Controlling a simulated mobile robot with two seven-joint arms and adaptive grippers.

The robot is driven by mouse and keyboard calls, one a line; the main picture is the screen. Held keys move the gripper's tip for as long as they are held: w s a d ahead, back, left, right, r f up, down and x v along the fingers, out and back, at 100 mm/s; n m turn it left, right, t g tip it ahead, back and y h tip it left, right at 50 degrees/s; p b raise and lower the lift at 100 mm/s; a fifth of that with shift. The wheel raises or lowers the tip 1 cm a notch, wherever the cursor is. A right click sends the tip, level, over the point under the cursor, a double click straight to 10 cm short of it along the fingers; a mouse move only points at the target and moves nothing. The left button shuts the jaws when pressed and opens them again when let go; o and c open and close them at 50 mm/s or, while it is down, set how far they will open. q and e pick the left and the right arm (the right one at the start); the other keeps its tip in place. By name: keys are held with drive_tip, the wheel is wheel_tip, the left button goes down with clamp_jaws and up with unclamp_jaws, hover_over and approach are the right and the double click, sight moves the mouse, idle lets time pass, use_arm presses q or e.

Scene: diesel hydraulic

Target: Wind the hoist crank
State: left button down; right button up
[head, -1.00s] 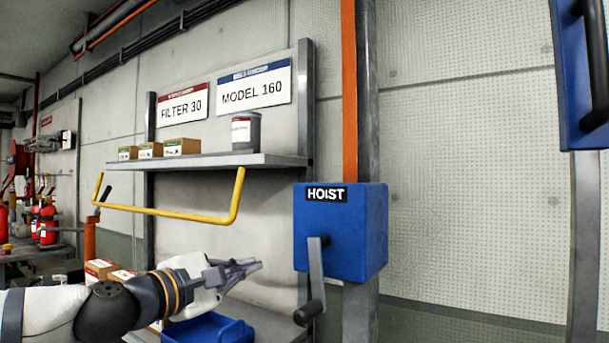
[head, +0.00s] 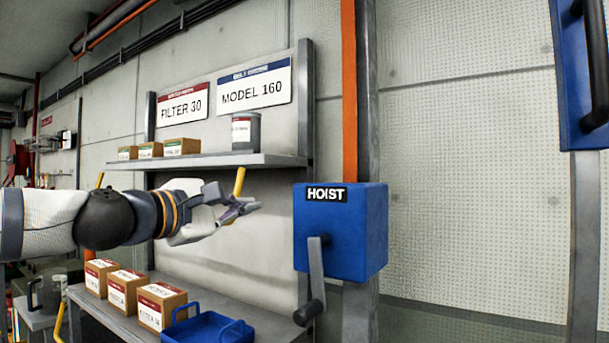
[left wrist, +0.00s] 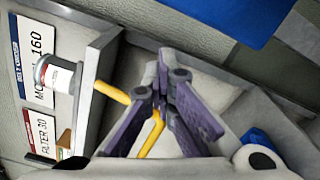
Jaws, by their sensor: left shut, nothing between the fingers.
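The blue hoist box (head: 340,232) labelled HOIST is mounted on a grey post. Its crank arm (head: 316,268) hangs down from the front, ending in a dark handle (head: 310,312) at the lower left. My left gripper (head: 250,208) is shut and empty, left of the hoist box and apart from it, higher than the crank handle. Its fingers (left wrist: 172,68) also show shut in the left wrist view, with a yellow rail passing by them. The crank cannot be made out in the left wrist view. My right gripper is not in view.
The yellow rail (head: 240,181) is partly hidden by my left arm. A shelf (head: 210,161) with small boxes and a can (head: 246,131) is above. A bench (head: 222,303) below holds cardboard boxes (head: 160,305) and a blue tray (head: 208,330). A blue cabinet (head: 580,70) is upper right.

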use_arm(q)
drive_tip(key=s+d+r, duration=0.4)
drive_tip(key=s+d, duration=0.1)
drive_tip(key=d, duration=0.2)
drive_tip(key=shift+s+d+r, duration=0.15)
drive_tip(key=shift+r, duration=0.05)
drive_tip(key=c, duration=2.4)
unclamp_jaws()
drive_tip(key=c, duration=1.9)
unclamp_jaws()
